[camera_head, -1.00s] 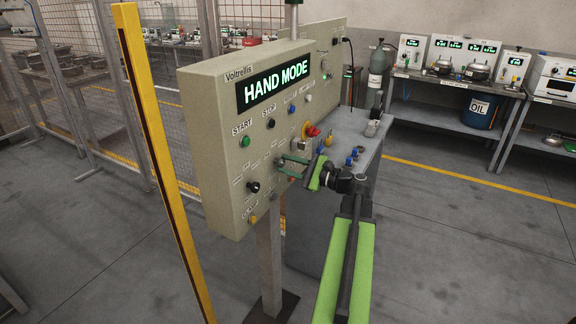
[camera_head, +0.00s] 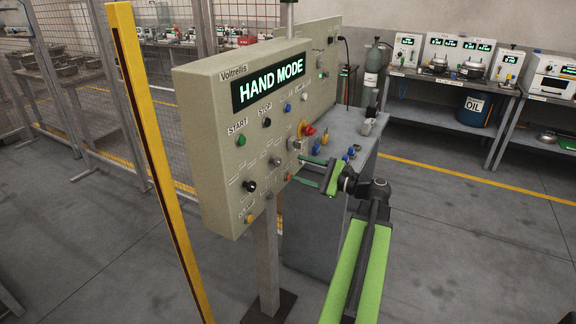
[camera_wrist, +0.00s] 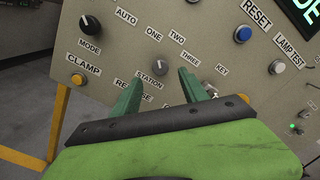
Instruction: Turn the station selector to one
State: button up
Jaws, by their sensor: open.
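The station selector is a small grey knob (camera_wrist: 155,69) on the panel, with STATION below it and ONE, TWO and THREE around its upper side. It also shows in the head view (camera_head: 276,160), left of my gripper (camera_head: 297,169). I cannot tell which number it points to. In the wrist view, my gripper's two green fingers (camera_wrist: 158,82) are open, one each side below the knob. They look empty and apart from the knob. The panel display (camera_head: 270,84) reads HAND MODE.
A black mode knob (camera_wrist: 90,25) and a yellow clamp button (camera_wrist: 78,79) sit left of the selector. A blue reset button (camera_wrist: 242,34) is at right. A red emergency knob (camera_head: 306,128) sits above my gripper. A yellow post (camera_head: 155,150) stands left of the panel.

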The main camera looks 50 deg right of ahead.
jog(key=v, duration=1)
jog(key=shift+s, duration=0.3)
